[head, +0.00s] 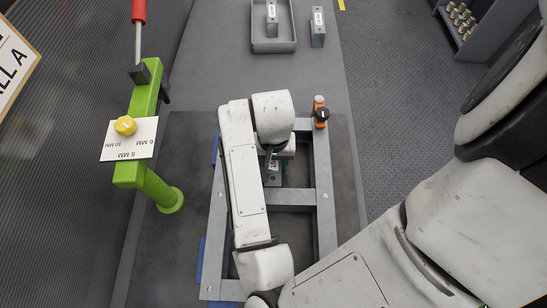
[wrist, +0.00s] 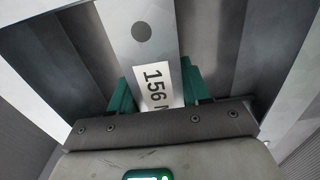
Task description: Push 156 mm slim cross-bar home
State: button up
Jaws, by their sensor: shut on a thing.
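The slim cross-bar (wrist: 145,55) is a pale grey metal bar with a dark round hole and a white label reading "156 M", the rest cut off. In the wrist view it lies between the green fingers of my gripper (wrist: 160,88), which is shut on it. In the head view my gripper (head: 276,158) is over the grey ladder-like frame (head: 325,190), between its two long rails. My arm hides much of the gripper there; a small grey part of the bar (head: 273,174) shows below it. How far the bar is seated is hidden.
An orange clamp-like tool with a black knob (head: 321,114) stands at the frame's upper right corner. A green post (head: 146,135) with a yellow knob and size card stands left. A grey tray (head: 273,44) holds a labelled block; another block (head: 318,28) stands beside it.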

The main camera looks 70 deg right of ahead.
jog(key=shift+f, duration=0.4)
jog(key=o, duration=1.2)
notch_tip(320, 180, up, 11)
jog(key=shift+f+p, duration=0.1)
jog(key=shift+p, duration=0.8)
jog(key=shift+s, duration=0.1)
